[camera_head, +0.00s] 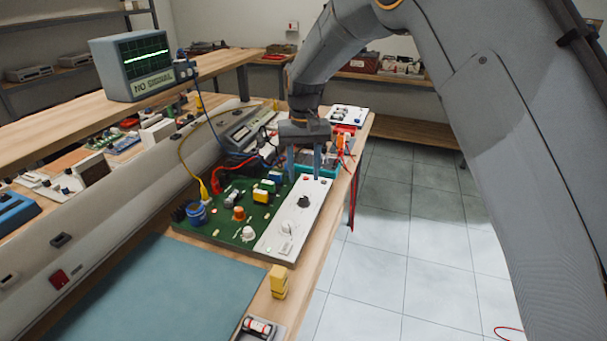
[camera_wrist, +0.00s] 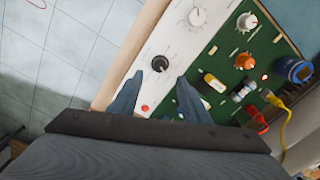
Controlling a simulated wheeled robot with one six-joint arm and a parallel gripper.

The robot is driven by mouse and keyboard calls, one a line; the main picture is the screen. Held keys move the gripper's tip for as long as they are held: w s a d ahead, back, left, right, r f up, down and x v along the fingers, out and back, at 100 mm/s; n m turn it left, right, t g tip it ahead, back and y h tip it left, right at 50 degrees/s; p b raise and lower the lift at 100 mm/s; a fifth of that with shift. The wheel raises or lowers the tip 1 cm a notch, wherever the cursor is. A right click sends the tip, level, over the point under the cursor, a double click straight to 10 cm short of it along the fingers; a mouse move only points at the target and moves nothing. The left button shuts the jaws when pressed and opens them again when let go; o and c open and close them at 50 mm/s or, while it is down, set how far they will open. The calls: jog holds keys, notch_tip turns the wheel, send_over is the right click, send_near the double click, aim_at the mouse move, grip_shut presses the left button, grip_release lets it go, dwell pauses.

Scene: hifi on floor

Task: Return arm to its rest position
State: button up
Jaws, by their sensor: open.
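My gripper (camera_head: 304,160) is open and empty above the far end of a circuit board unit with a green board (camera_head: 228,228) and a white control panel (camera_head: 290,228). In the wrist view, my two fingers (camera_wrist: 155,95) point at the white panel (camera_wrist: 165,40), on either side of a black knob (camera_wrist: 161,63). The same knob (camera_head: 304,201) shows in the head view just below the fingers. I cannot tell whether the fingertips touch the panel. A red button (camera_wrist: 145,107) is close to the left finger. My arm reaches over from the right.
An oscilloscope (camera_head: 140,65) stands on a raised shelf at the left. A yellow block (camera_head: 278,280) and a tray with a battery (camera_head: 258,328) lie by the bench's front edge. Yellow and red cables run to the board.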

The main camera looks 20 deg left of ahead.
jog(key=s+d+r+m, duration=0.1)
jog(key=s+d+r, duration=0.15)
jog(key=d, duration=1.25)
jog(key=s+d+f+m+t, duration=0.1)
jog(key=s+d+f+m, duration=0.1)
jog(key=s+d, duration=2)
jog(key=shift+s+d+f+m, duration=0.2)
jog(key=shift+s+d+m, duration=0.05)
jog(key=shift+d+m, duration=0.45)
